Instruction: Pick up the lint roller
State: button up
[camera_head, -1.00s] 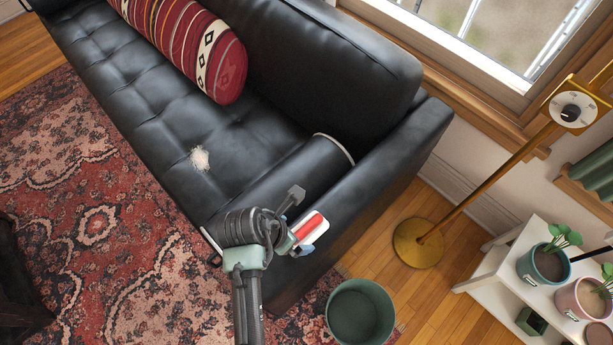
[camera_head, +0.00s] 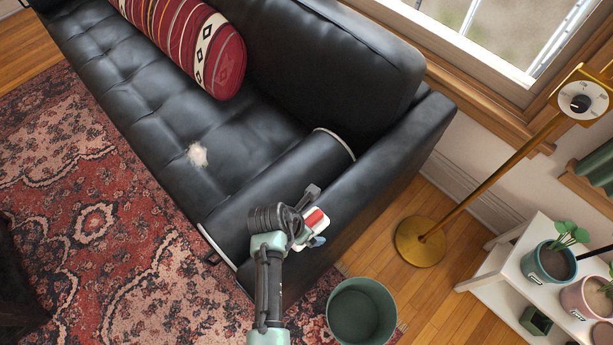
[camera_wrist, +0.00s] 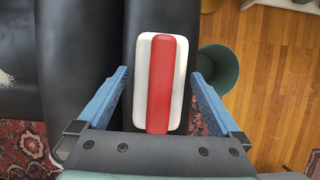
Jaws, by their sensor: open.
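The lint roller, a white block with a red strip down its middle (camera_wrist: 160,70), lies on the black sofa's near armrest. It also shows in the head view (camera_head: 322,225), partly covered by my gripper (camera_head: 315,216). In the wrist view, my gripper (camera_wrist: 160,76) is open, with one blue finger on each side of the roller and visible gaps between. The roller's near end reaches down to the gripper's palm edge in that view. Whether the fingers are level with it or above it I cannot tell.
The black sofa (camera_head: 160,130) holds a red patterned bolster (camera_head: 222,65), a black bolster (camera_head: 290,175) by the armrest and a whitish fluffy patch (camera_head: 198,155). A green bin (camera_head: 345,290) stands on the floor beside the armrest. A brass lamp (camera_head: 420,242) and a white plant shelf (camera_head: 490,265) stand right.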

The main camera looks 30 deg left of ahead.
jog(key=c, duration=1.5)
notch_tip(320, 180, up, 10)
jog(key=shift+r+p, duration=0.1)
jog(key=shift+p, duration=1.05)
